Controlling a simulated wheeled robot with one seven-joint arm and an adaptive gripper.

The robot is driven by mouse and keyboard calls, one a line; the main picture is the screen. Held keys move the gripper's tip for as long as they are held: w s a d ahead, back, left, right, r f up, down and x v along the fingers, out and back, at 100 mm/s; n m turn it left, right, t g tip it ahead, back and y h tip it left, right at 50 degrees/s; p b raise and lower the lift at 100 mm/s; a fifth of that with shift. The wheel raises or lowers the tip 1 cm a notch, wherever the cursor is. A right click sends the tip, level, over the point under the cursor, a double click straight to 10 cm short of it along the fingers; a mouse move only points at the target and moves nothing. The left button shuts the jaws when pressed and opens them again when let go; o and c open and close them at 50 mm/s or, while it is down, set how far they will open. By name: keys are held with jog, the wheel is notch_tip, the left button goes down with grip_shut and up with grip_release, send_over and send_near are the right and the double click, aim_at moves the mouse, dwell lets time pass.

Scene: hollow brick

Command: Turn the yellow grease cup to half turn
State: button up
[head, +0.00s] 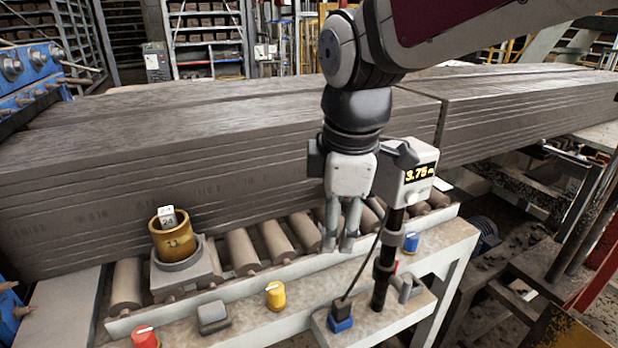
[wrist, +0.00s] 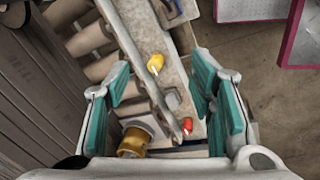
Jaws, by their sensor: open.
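The yellow grease cup (head: 275,295) is a small round knob-like cap with a pale mark on top. It sits on the pale front rail of the roller conveyor. In the wrist view the yellow cup (wrist: 155,63) shows beyond the space between the fingers. My gripper (head: 342,245) is open and empty, pointing down above the rollers, to the right of the yellow cup and apart from it. In the wrist view my gripper (wrist: 158,100) has its teal finger pads spread wide.
A red cap (head: 145,337) and blue cap (head: 411,242) sit along the rail, with a grey box (head: 213,315) between red and yellow. A brass-coloured cup (head: 172,240) stands on a block at left. A post carries a display (head: 420,172). Long grey clay slabs (head: 230,125) lie behind.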

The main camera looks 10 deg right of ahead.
jog(key=s+d+m, duration=0.1)
jog(key=s+d+r+m, duration=0.1)
jog(key=m, duration=0.1)
jog(key=s+d+r+m, duration=0.1)
jog(key=shift+s+r+t+p, duration=0.1)
jog(key=shift+s+t+p, duration=0.25)
jog(key=shift+s+t, duration=0.05)
jog(key=shift+m, duration=0.3)
